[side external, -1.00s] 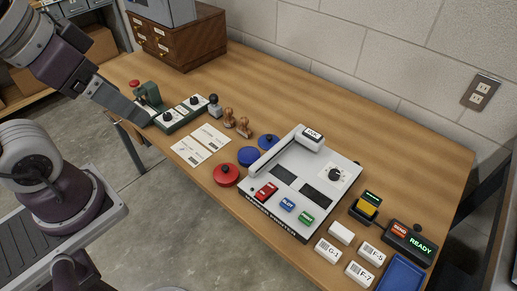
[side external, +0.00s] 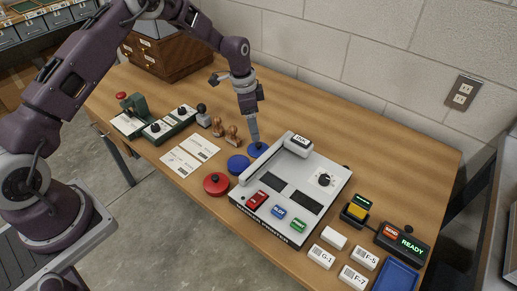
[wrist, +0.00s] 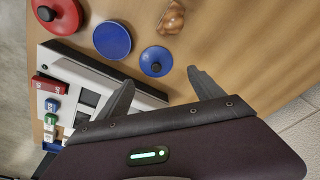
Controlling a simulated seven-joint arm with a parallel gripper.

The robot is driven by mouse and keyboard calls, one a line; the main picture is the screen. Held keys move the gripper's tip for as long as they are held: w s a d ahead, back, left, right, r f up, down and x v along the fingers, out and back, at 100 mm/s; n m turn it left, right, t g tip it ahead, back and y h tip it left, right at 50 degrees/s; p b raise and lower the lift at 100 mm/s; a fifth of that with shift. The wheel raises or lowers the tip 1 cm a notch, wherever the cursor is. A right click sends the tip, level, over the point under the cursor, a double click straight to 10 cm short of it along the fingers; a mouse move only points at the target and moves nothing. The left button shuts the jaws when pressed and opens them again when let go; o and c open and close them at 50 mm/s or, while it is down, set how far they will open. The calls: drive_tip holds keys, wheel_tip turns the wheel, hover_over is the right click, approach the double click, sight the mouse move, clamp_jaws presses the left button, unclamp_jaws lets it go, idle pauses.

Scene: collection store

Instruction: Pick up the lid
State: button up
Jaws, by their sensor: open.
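A round blue lid (side external: 260,153) with a small black knob lies on the table behind the grey machine's left edge. It also shows in the wrist view (wrist: 157,62). My gripper (side external: 255,141) points down right over this lid. In the wrist view the two fingers of my gripper (wrist: 160,82) are spread apart with nothing between them, and the lid lies just beyond the tips. A round blue pad (side external: 238,164) without a knob sits beside the lid, also in the wrist view (wrist: 112,40). A round red piece with a black knob (side external: 216,184) lies nearer the table's front edge.
The grey machine (side external: 318,166) with a raised arm stands close to the lid's right. Wooden-handled stamps (side external: 232,134), paper cards (side external: 190,155) and a green device (side external: 165,127) are to the left. The table behind the lid is clear up to the wall.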

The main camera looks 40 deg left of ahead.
sight(257, 144)
drive_tip(key=f, duration=0.2)
drive_tip(key=d+f, duration=0.1)
drive_tip(key=f, duration=0.5)
drive_tip(key=shift+w+d+f, duration=0.1)
drive_tip(key=shift+w+d, duration=0.1)
drive_tip(key=shift+c, duration=0.5)
drive_tip(key=c, duration=1.4)
drive_tip(key=shift+s, duration=0.1)
